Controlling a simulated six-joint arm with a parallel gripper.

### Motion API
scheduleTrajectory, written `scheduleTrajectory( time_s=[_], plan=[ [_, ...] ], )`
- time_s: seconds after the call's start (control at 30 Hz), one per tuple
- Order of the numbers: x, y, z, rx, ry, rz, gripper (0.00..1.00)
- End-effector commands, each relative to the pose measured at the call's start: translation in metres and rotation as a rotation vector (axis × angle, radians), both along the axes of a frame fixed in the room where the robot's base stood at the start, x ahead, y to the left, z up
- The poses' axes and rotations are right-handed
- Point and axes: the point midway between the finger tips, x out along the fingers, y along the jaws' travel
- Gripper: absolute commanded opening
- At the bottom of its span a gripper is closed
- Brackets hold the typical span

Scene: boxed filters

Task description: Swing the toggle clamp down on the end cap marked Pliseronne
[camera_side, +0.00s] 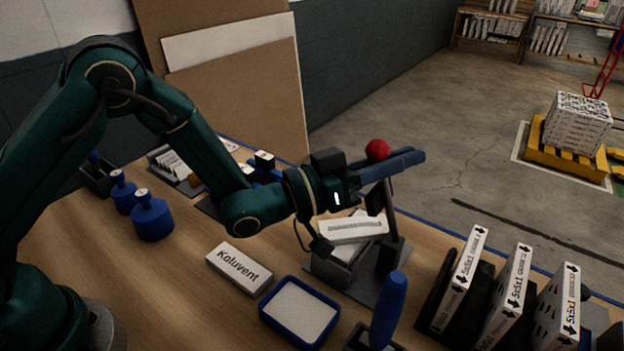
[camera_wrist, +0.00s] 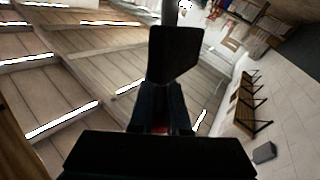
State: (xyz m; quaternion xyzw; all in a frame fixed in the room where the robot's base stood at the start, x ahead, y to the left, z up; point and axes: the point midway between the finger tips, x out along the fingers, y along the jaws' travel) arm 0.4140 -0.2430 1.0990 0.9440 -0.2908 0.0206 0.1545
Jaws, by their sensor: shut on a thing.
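My gripper (camera_side: 392,165) reaches out level above a grey fixture (camera_side: 372,292), its blue fingers shut. A red ball knob (camera_side: 377,149) shows at the fingers, and a bit of red also shows between them in the wrist view (camera_wrist: 160,128). I take it as the handle knob of the toggle clamp, whose dark upright (camera_side: 391,232) rises from the fixture below my fingers. White pieces (camera_side: 352,229) with small dark print lie tilted in the fixture under my gripper. I cannot read Pliseronne on any of them. The clamp's pressing end is not clear.
A white box marked Koluvent (camera_side: 239,270) and a blue tray (camera_side: 268,316) lie in front. A blue upright handle (camera_side: 390,311) stands near the front edge. White boxes in dark racks (camera_side: 462,280) stand right. Blue weights (camera_side: 152,216) stand left.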

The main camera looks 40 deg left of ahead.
Motion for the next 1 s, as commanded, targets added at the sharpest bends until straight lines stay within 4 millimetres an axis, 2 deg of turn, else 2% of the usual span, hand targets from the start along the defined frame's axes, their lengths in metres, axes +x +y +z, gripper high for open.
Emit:
scheduleTrajectory(
  time_s=[0.07, 0.4, 0.7, 1.0],
  plan=[
    [0.004, 0.013, 0.004, -0.084, -0.018, 0.015, 0.00],
    [0.003, 0.045, -0.012, -0.392, -0.019, 0.016, 0.00],
    [0.003, 0.063, -0.026, -0.592, -0.020, 0.013, 0.00],
    [0.003, 0.070, -0.033, -0.687, -0.025, 0.012, 0.00]
  ],
)
